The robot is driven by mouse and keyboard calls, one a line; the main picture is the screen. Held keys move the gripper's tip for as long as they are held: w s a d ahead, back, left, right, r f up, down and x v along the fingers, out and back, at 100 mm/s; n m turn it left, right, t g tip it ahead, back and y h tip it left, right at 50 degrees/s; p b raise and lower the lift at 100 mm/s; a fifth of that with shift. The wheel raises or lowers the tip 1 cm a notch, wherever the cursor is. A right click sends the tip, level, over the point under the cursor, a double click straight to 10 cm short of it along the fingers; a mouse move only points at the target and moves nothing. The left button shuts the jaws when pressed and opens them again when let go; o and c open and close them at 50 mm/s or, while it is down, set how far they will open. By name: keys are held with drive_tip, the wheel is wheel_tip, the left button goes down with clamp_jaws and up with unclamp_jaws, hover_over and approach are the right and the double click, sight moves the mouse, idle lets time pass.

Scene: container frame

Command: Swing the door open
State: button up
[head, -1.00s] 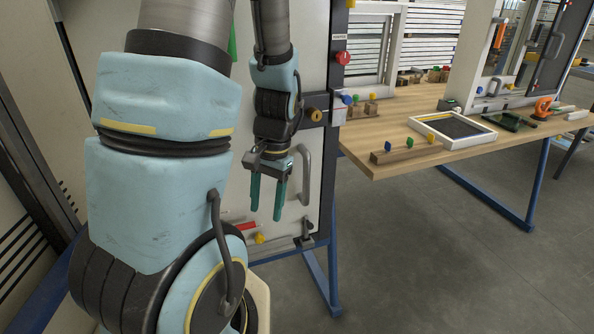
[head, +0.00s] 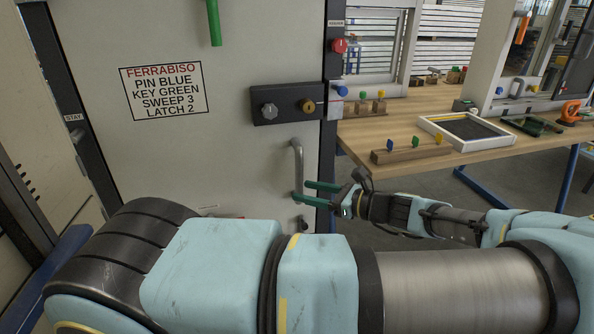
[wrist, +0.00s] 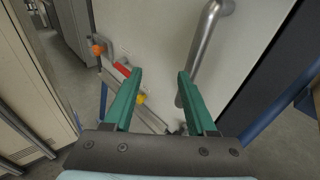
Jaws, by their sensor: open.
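The door (head: 225,65) is a cream panel and looks flush with its dark right frame post. A grey vertical bar handle (head: 298,160) sits near its right edge. My gripper (head: 302,190) comes in from the right with its two green fingers open, the tips at the lower end of the handle. In the wrist view, my gripper (wrist: 160,74) is open and the handle (wrist: 203,48) runs down behind the right finger. I cannot tell whether a finger touches it.
A dark lock plate (head: 286,104) with a grey knob (head: 269,110) and a brass knob (head: 307,106) is above the handle. A printed sign (head: 163,91) hangs on the door. A red button (head: 339,45) is on the post. A wooden workbench (head: 400,120) stands at the right.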

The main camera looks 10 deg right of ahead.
sight(302, 169)
drive_tip(key=d+r+m+t, duration=0.2)
drive_tip(key=d+t, duration=0.1)
drive_tip(key=d, duration=0.3)
drive_tip(key=shift+h, duration=0.3)
drive_tip(key=p+x, duration=0.1)
drive_tip(key=x, duration=0.9)
drive_tip(key=shift+w+a+r+p, duration=0.1)
drive_tip(key=shift+a+r+p, duration=0.05)
drive_tip(key=shift+a+p, duration=0.25)
drive_tip(key=shift+c, duration=0.4)
clamp_jaws()
